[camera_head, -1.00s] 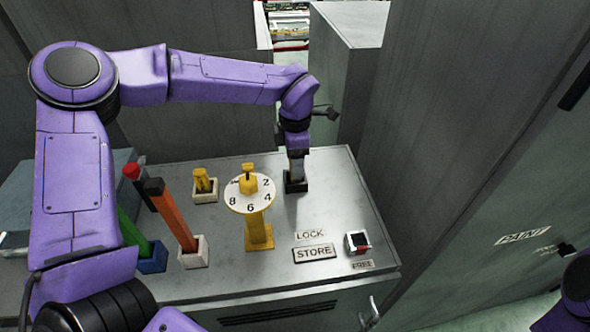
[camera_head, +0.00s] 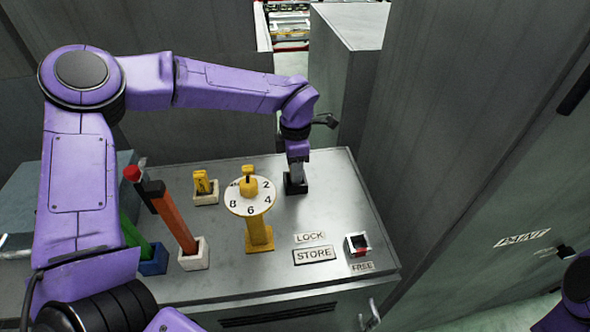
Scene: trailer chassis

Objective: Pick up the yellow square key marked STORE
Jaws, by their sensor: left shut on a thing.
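My left gripper (camera_head: 296,178) reaches down to a small black block (camera_head: 295,188) at the back right of the grey cabinet top. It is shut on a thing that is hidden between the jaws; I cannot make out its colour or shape. A yellow piece (camera_head: 202,182) stands in a pale square holder left of the dial. I cannot tell whether it is the square key, and no marking on it is readable. A plate reading STORE (camera_head: 314,255) lies on the front right of the top. My right gripper is not in view.
A white numbered dial (camera_head: 250,197) on a yellow post (camera_head: 259,236) stands mid-cabinet. An orange bar (camera_head: 175,218) and a green bar (camera_head: 133,236) lean from holders at left. A small red and black switch (camera_head: 358,245) sits between the LOCK and FREE labels. Tall grey panels stand at right.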

